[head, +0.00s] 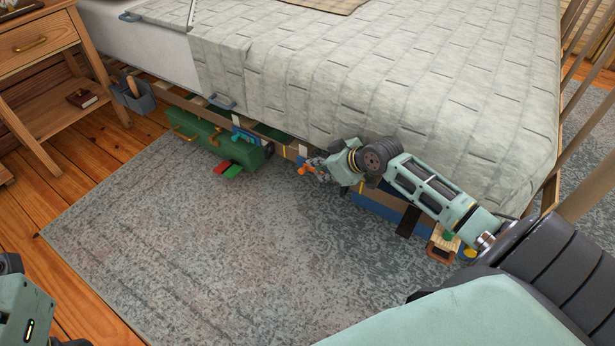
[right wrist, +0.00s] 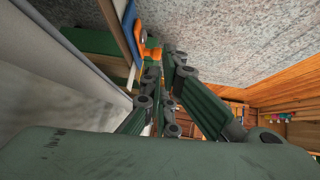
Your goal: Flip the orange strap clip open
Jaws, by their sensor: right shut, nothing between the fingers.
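The orange strap clip (head: 304,169) shows at the bed's lower side edge in the head view, just left of my right gripper's fingertips. An orange piece, which looks like the same clip, shows just beyond the fingers in the right wrist view (right wrist: 149,51). My right gripper (head: 315,163) is shut and empty, close beside the clip. I cannot tell whether they touch. The clip is too small and partly covered to show whether its lever is up or down. Of my left arm only links show at the lower left; its gripper is out of view.
The quilted bed (head: 380,80) overhangs the strap area. A green box (head: 205,132) with red and green pieces is left of the clip under the bed edge. A wooden nightstand (head: 40,40) stands at far left. The grey rug (head: 200,240) in front is clear.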

